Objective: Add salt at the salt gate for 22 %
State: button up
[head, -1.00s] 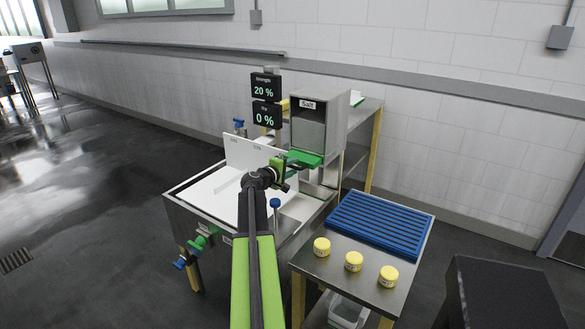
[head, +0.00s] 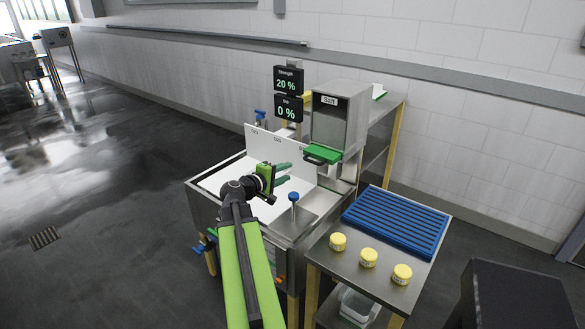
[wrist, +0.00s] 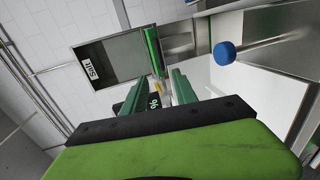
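The salt hopper (head: 334,122) is a steel box labelled "Salt" with a green salt gate (head: 322,154) at its lower front. In the wrist view the hopper (wrist: 108,60) is at upper left and the green gate (wrist: 153,52) lies beyond my fingers. My gripper (head: 286,173) is open and empty, left of and below the gate, apart from it, over the white basin (head: 222,178). Both fingers also show spread in the wrist view (wrist: 158,92). The upper display (head: 287,81) reads Strength 20 %. The lower display (head: 287,108) reads 0 %; its label is too small to tell.
A blue-topped post (head: 294,197) stands close right of my gripper. A steel side table (head: 345,283) holds a blue slatted rack (head: 396,224) and three yellow-lidded jars (head: 369,257). A dark block (head: 515,295) is at lower right. Open floor lies left.

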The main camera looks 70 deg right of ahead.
jog(key=shift+a, duration=0.1)
jog(key=shift+c, duration=0.9)
jog(key=shift+n, duration=0.5)
jog(key=shift+c, duration=1.2)
jog(key=n, duration=0.2)
jog(key=shift+n, duration=0.3)
jog(key=shift+c, duration=1.3)
jog(key=n, duration=0.3)
grip_shut()
jog(key=n+b, duration=0.3)
jog(key=n, duration=0.9)
send_near(311, 162)
jog(key=x, duration=0.7)
